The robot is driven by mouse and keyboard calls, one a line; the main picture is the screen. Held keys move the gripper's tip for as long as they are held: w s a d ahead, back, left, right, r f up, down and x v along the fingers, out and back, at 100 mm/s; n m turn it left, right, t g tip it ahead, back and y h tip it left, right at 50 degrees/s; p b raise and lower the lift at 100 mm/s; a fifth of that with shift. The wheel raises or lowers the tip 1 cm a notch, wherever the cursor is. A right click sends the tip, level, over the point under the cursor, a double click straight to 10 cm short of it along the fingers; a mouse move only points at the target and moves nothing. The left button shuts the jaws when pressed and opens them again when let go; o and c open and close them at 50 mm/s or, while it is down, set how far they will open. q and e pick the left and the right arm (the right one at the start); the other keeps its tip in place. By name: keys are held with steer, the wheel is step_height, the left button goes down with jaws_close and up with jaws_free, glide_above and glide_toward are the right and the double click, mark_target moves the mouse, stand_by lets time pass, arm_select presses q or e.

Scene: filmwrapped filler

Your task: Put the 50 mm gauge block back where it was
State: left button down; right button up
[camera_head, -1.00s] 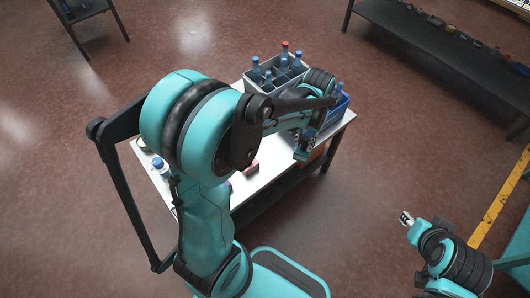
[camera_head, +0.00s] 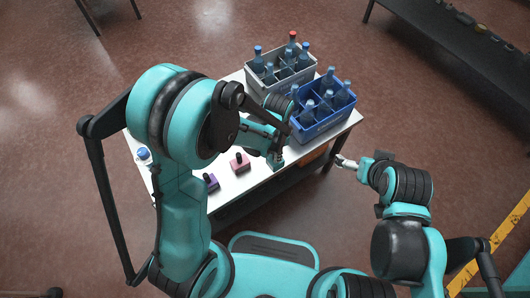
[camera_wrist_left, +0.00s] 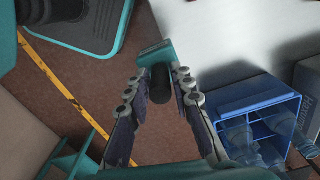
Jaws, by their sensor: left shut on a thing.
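In the left wrist view, my left gripper (camera_wrist_left: 160,75) is shut on the black knob (camera_wrist_left: 160,84) of a teal block (camera_wrist_left: 152,53). In the head view this teal block (camera_head: 275,161) shows below the left gripper (camera_head: 277,148), near the table's front edge; whether it touches the table is unclear. A pinkish-red block (camera_head: 240,163) and a purple block (camera_head: 210,182), each with a dark knob, stand on the white table to its left. No size marking is readable. My right gripper (camera_head: 344,162) is empty, off the table's right end; its finger gap is unclear.
A blue crate (camera_head: 322,126) and a grey crate (camera_head: 262,88), both divided and holding bottles, stand at the table's (camera_head: 228,193) right and back. A blue-capped bottle (camera_head: 143,155) is at the left edge. A dark bench (camera_head: 440,50) stands at the upper right.

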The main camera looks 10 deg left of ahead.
arm_select(q)
steer(key=shift+w+a+f+b, duration=0.8)
steer(key=shift+w+f+b, duration=0.15)
steer(key=shift+w+f, duration=0.8)
steer(key=shift+w+a+f+b, duration=0.9)
steer(key=shift+w+f, duration=0.7)
steer(key=shift+f, duration=0.3)
steer(key=shift+w+a+f+b, duration=0.75)
steer(key=shift+w+f+b, duration=0.25)
steer(key=shift+w+f, duration=0.75)
steer(key=shift+s+f, duration=0.1)
steer(key=shift+f, duration=0.2)
steer(key=c, duration=1.3)
jaws_free()
steer(key=shift+r, duration=0.1)
